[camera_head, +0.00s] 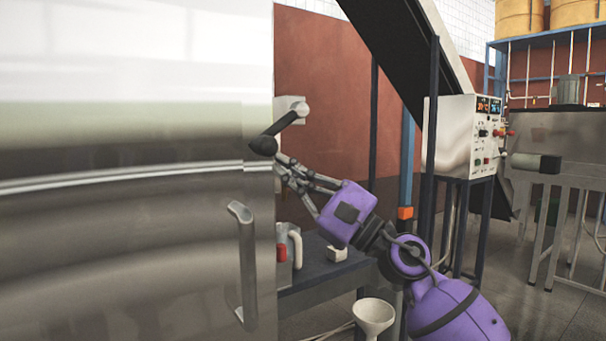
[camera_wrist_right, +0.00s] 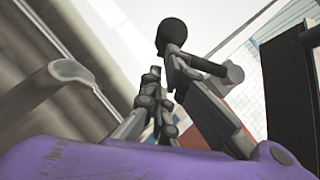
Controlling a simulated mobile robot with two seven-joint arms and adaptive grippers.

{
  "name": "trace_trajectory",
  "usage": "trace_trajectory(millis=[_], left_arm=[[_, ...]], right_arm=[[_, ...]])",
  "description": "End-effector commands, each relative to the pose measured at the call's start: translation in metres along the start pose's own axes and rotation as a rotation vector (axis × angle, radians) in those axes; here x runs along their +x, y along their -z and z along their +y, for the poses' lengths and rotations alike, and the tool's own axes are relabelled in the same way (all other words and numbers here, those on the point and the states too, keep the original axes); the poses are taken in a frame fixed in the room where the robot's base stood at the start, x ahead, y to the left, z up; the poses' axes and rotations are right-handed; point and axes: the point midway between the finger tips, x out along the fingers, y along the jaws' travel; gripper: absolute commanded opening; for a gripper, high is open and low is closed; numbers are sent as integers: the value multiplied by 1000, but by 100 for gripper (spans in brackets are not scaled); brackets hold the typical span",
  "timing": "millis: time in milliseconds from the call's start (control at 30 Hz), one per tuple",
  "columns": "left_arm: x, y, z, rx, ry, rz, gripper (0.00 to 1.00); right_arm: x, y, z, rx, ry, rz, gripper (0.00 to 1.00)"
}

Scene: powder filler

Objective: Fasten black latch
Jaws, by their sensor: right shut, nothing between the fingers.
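The black latch (camera_head: 284,125) is a dark lever with a round knob at its lower left end, mounted on a light bracket at the right edge of a large steel door (camera_head: 120,235). My right gripper (camera_head: 279,162) is shut and empty, with its fingertips just below and right of the knob. In the right wrist view the latch knob (camera_wrist_right: 175,33) stands just beyond the tips of the gripper (camera_wrist_right: 163,68). Whether the fingers touch the knob I cannot tell. My left gripper is not in view.
A vertical door handle (camera_head: 243,265) sticks out below the latch; it shows at the left in the wrist view (camera_wrist_right: 70,75). A dark bench (camera_head: 320,272) with a jug stands behind my arm. A white control box (camera_head: 470,135) stands to the right.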

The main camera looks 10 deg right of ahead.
Motion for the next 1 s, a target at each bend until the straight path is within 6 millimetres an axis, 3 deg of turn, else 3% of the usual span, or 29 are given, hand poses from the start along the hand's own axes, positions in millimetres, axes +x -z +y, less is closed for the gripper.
trace_trajectory(millis=[100,333,767,1000], left_arm=[[-13,22,-2,0,3,29,40],[-32,46,-7,-6,12,54,40],[-57,72,-11,-22,17,84,40],[-60,72,-11,-24,17,82,40]], right_arm=[[14,-18,0,83,76,-7,0],[32,-39,3,231,213,-10,0],[50,-57,4,413,376,-6,0],[52,-58,5,446,405,-3,0]])
